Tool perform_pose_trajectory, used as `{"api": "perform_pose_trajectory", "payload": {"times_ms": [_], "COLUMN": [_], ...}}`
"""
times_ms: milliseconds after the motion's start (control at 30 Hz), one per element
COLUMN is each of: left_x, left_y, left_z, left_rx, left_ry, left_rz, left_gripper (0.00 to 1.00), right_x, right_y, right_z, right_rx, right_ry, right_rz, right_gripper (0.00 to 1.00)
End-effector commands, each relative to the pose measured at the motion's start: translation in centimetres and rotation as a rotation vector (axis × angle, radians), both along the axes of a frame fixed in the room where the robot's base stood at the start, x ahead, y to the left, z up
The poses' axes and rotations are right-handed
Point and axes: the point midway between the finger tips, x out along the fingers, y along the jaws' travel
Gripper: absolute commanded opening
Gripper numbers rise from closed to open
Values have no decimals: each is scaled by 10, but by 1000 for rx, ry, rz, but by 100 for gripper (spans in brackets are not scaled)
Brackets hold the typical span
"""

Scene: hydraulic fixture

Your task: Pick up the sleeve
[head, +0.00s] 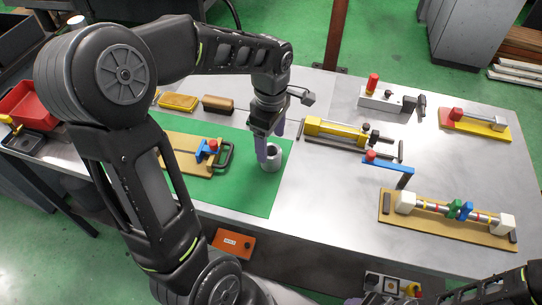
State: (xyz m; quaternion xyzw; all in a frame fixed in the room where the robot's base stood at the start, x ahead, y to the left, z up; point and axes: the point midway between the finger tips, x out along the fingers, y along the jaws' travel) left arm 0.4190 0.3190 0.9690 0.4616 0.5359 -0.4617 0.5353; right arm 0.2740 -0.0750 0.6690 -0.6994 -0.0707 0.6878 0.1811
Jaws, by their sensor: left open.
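The sleeve (273,164) is a short grey hollow cylinder standing upright on the green mat (255,198), near the mat's right edge. My left gripper (270,142) points down right at the sleeve, its two purple-grey fingers apart. One finger is in front of the sleeve's left rim and the other is behind it to the right. I cannot tell whether the fingers touch the sleeve. At the lower right corner a part of my right arm shows, but its jaws cannot be made out.
A wooden board with a blue clamp (207,149) lies just left of the sleeve. A yellow cylinder fixture (337,131) is to the right, with a blue lever (388,167) and a wooden-based valve fixture (450,225) beyond.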

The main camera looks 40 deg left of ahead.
Motion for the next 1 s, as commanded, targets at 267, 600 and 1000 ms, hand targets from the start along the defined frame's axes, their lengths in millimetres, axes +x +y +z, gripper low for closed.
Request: {"api": "perform_pose_trajectory", "payload": {"times_ms": [267, 600, 1000], "left_x": [1, 4, 4], "left_y": [0, 1, 0], "left_z": [-16, -52, -52], "left_rx": [-1, -1, -1], "left_ry": [5, 0, -1], "left_rz": [-1, 0, 0], "left_gripper": [75, 75, 75], "right_x": [-1, -2, -2], "right_y": [0, -1, -1], "right_z": [8, 14, 13], "right_rx": [-2, -4, -4], "right_ry": [3, 7, 6], "right_rz": [0, -2, -1], "right_gripper": [46, 46, 46]}}
